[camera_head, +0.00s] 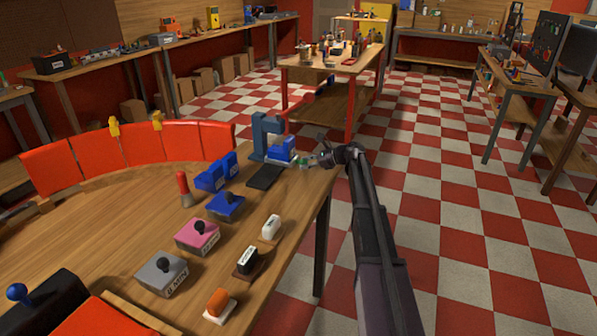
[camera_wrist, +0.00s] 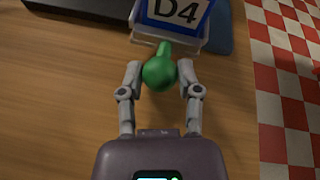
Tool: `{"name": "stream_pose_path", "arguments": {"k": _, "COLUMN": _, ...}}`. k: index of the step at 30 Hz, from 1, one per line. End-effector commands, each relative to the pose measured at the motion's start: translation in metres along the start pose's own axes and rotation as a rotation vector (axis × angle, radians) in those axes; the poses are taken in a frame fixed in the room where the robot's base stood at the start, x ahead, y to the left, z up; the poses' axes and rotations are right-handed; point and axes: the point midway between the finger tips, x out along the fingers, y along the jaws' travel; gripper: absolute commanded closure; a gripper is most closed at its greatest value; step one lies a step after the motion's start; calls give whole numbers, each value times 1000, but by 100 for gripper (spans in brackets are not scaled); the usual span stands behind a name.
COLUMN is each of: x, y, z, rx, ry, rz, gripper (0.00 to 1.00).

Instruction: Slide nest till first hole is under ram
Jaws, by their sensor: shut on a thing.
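A grey-blue press (camera_head: 262,133) stands at the far right corner of the round wooden table. A blue block (camera_head: 282,150), which I take for the nest, sits at its foot on a pale base. In the wrist view its white plate with a blue-framed D4 label (camera_wrist: 172,12) shows at the top. A green ball knob (camera_wrist: 159,73) sticks out from it towards me. My gripper (camera_wrist: 160,77) is shut on this knob, one finger on each side; in the head view my gripper (camera_head: 318,160) reaches in from the right. I cannot make out the ram's tip or the nest's holes.
A black pad (camera_head: 265,177) lies in front of the press. Blue blocks (camera_head: 215,175), a red-topped post (camera_head: 184,188), and knobbed boxes in blue, pink (camera_head: 197,236) and grey (camera_head: 161,273) stand nearby. The table's right edge is close to my gripper; checkered floor lies beyond.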

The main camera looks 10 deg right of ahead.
Motion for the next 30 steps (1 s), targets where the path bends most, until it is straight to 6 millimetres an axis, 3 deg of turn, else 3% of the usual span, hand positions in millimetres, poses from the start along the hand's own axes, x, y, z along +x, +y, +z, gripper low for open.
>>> {"name": "stream_pose_path", "arguments": {"k": 3, "x": 0, "y": -14, "z": -2, "rx": 0, "ry": -3, "rz": 1, "gripper": 100}}
{"name": "stream_pose_path", "arguments": {"k": 13, "x": 0, "y": -14, "z": -3, "rx": -1, "ry": -3, "rz": 2, "gripper": 100}}
{"name": "stream_pose_path", "arguments": {"k": 14, "x": 0, "y": -14, "z": -3, "rx": -1, "ry": -2, "rz": 2, "gripper": 50}}
{"name": "stream_pose_path", "arguments": {"k": 17, "x": -1, "y": -14, "z": -3, "rx": -1, "ry": -2, "rz": 2, "gripper": 22}}
{"name": "stream_pose_path", "arguments": {"k": 30, "x": -2, "y": -14, "z": -2, "rx": -1, "ry": -1, "rz": 2, "gripper": 22}}
